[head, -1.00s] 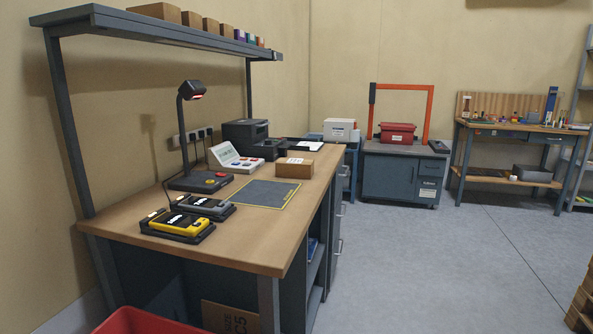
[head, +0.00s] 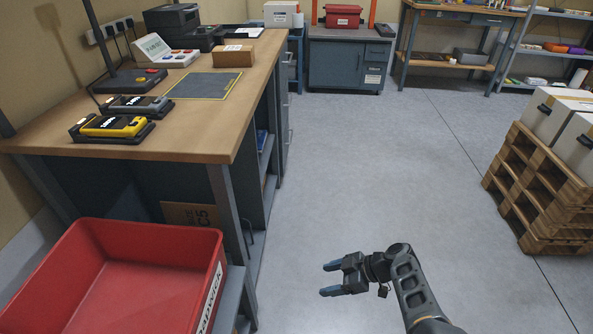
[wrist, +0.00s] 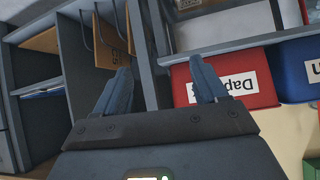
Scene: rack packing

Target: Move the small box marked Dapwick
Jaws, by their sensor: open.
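A small brown cardboard box (head: 232,55) with a pale label sits on the workbench top beyond the dark mat; its label is too small to read. A red bin (head: 215,278) at the lower left carries a white label, partly cut off, that reads like Dapwick. It also shows in the wrist view (wrist: 181,84), with its label upside down and partly hidden by a finger. The visible part of its inside is empty. My gripper (head: 325,279) is open and empty, over the floor right of the red bin and far from the box. Its fingers also show in the wrist view (wrist: 160,68).
The workbench (head: 190,148) holds a yellow handheld device (head: 112,125), a grey one (head: 137,105) and a dark mat (head: 205,86). A blue bin (wrist: 300,65) adjoins the red bin. A pallet stack (head: 545,190) with white cases stands right. The floor between is clear.

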